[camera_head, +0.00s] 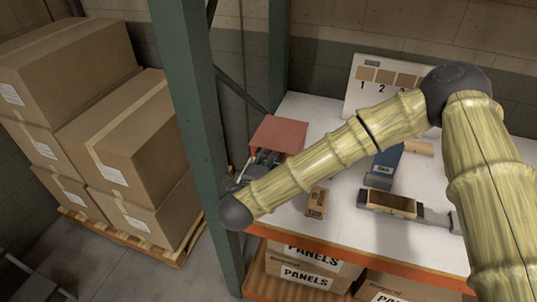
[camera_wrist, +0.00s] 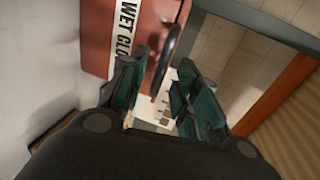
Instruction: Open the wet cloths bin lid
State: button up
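The red wet cloths bin (camera_head: 278,135) stands at the left end of the white shelf top, beside the green rack post. In the wrist view its red face (camera_wrist: 110,40) carries a white label reading "WET CLO", with the rest cut off. A black curved handle (camera_wrist: 173,48) sticks out from the red face. My gripper (camera_wrist: 157,88) has its dark green fingers spread to either side, with a gap between them. The handle's lower end lies close to the left finger; contact cannot be told. In the head view my gripper (camera_head: 259,160) is at the bin's front, partly hidden by my arm.
The green rack post (camera_head: 190,110) is close left of my arm. On the white shelf top (camera_head: 345,222) are a small "120" block (camera_head: 317,203), a blue box (camera_head: 381,166) and a wood-topped block (camera_head: 392,204). A numbered board (camera_head: 385,80) leans behind. Cartons (camera_head: 130,150) stand left.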

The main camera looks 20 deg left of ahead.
jog(key=shift+x, duration=1.1)
jog(key=shift+c, duration=0.5)
grip_shut()
jog(key=shift+a, duration=0.1)
